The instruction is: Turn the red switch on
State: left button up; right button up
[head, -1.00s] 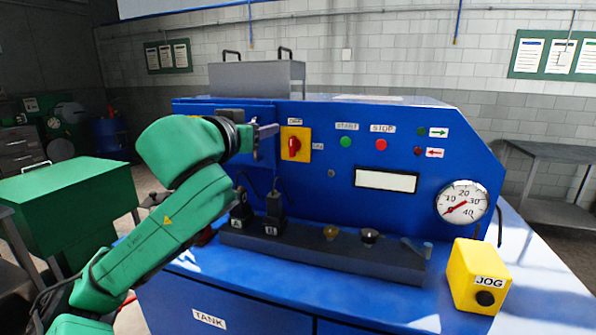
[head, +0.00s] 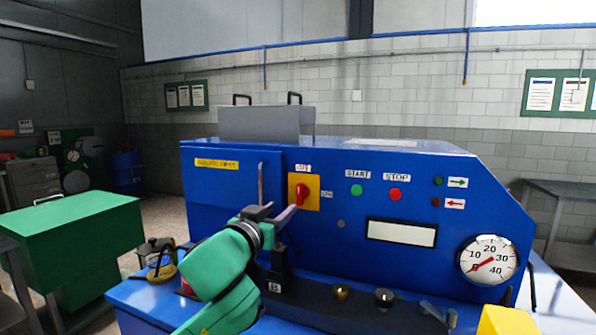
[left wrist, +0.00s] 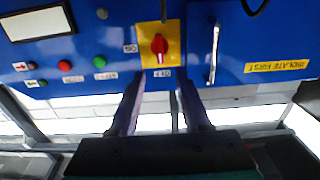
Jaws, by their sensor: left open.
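The red switch (head: 302,192) is a rotary knob on a yellow plate (head: 312,184) on the blue machine panel. An OFF label sits above the plate and an ON label to its right. The knob's handle points roughly upright, towards OFF. My left gripper (head: 277,211) is below and left of the switch, its fingers pointing up towards it. In the left wrist view, which is upside down, the knob (left wrist: 159,45) shows beyond and between the two spread fingers (left wrist: 157,100). The fingers are open and empty, apart from the knob. My right gripper is not seen.
A vertical metal handle (head: 262,184) stands just left of the switch, beside an ISOLATE FIRST label (head: 217,163). The green START button (head: 357,190) and red STOP button (head: 395,194) are to the right. A gauge (head: 488,260) is further right. A dark rail with small parts lies below.

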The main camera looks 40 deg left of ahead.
aim_at(299, 194)
pick_arm(q)
jog(key=p+x, duration=0.1)
jog(key=x, duration=0.4)
jog(key=p+x, duration=0.2)
jog(key=x, duration=0.3)
jog(key=shift+w+a+r, duration=0.2)
jog(key=shift+w, duration=0.05)
jog(key=shift+w+a+f, duration=0.1)
jog(key=shift+w+f, duration=0.05)
jog(key=shift+w, duration=0.3)
jog(key=shift+s, duration=0.1)
grip_shut()
